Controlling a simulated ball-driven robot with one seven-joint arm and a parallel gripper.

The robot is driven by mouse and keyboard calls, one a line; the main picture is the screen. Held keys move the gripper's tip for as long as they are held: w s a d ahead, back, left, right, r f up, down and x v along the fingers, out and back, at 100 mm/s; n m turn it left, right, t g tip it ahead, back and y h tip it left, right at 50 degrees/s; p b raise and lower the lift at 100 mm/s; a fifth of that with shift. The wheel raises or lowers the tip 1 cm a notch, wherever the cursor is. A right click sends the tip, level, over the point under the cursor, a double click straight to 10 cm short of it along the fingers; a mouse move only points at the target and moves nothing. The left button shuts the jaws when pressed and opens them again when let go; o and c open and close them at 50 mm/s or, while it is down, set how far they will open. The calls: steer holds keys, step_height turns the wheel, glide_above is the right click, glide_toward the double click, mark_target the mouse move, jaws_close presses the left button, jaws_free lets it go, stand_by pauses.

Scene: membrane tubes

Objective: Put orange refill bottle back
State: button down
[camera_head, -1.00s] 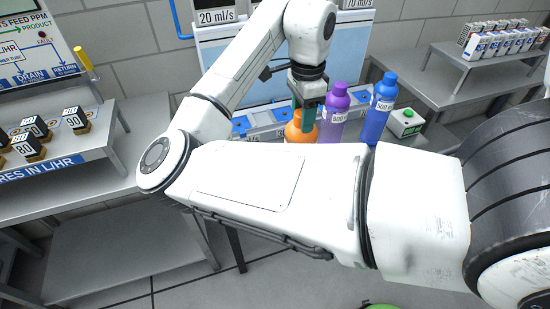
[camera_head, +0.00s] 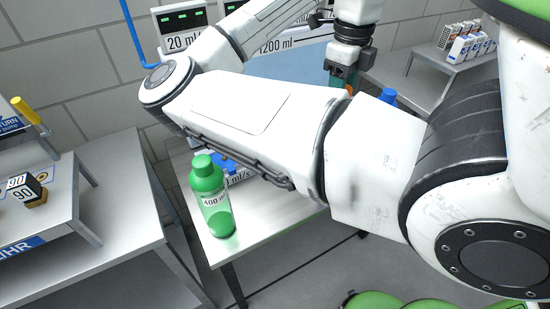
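Only a small orange patch of the orange refill bottle (camera_head: 349,89) shows, right beside the fingers of my gripper (camera_head: 342,78). The rest of the bottle is hidden behind my arm. My gripper points down with its teal fingers, at the back right of the table. The fingertips are partly covered by my arm, so whether they are closed on the bottle cannot be made out. A green bottle marked 400 ml (camera_head: 211,200) stands upright on the near left of the table (camera_head: 250,238). The cap of a blue bottle (camera_head: 388,96) shows right of the gripper.
A blue-labelled rack (camera_head: 235,172) sits behind the green bottle, partly behind my arm. A dispenser panel marked 1200 ml/s (camera_head: 290,45) stands at the back. A grey stand with small boxes (camera_head: 468,48) is at the right. A metal bench (camera_head: 110,200) is at the left.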

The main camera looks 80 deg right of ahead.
steer(key=w+a+f+p, duration=0.1)
steer(key=w+f, duration=1.1)
steer(key=shift+w+a+f, duration=0.15)
steer(key=shift+w+a, duration=0.1)
steer(key=shift+f, duration=0.15)
steer(key=c, duration=0.6)
jaws_free()
steer(key=shift+o, duration=0.2)
step_height(320, 180, up, 12)
